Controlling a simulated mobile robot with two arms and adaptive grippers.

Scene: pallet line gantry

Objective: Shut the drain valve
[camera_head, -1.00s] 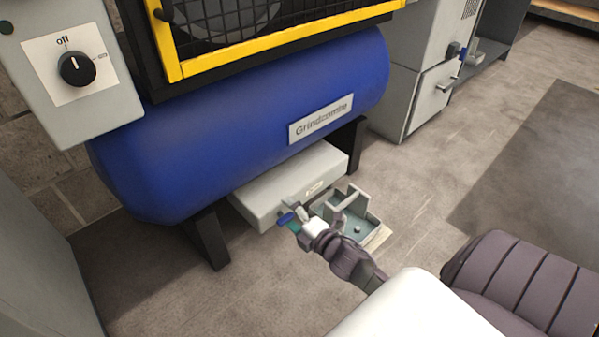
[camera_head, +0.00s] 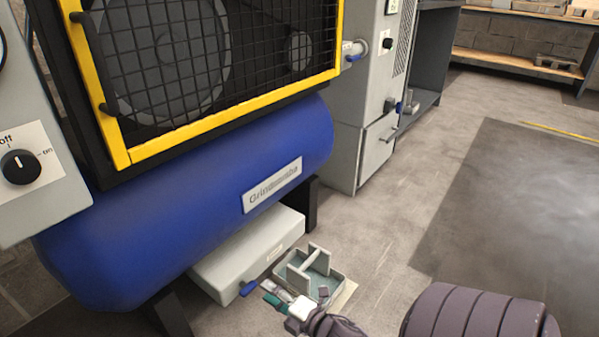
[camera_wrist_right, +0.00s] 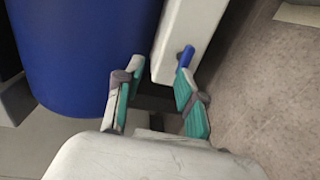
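The drain valve's blue lever (camera_head: 248,288) sits at the front end of a pale grey box (camera_head: 225,265) under the blue tank (camera_head: 200,210). In the right wrist view the blue lever (camera_wrist_right: 186,56) stands out from the box's end, just beyond the tip of the right-hand finger. My right gripper (camera_head: 274,294) is just right of the lever in the head view; it also shows in the wrist view (camera_wrist_right: 160,78). Its teal-padded fingers are apart with nothing between them. Whether a finger touches the lever is unclear. My left gripper is out of view.
A small grey tray with a raised handle (camera_head: 309,268) lies on the floor right beside my right gripper. Black tank legs (camera_head: 170,314) flank the box. A control panel with a dial (camera_head: 20,166) stands at left. Open floor lies to the right.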

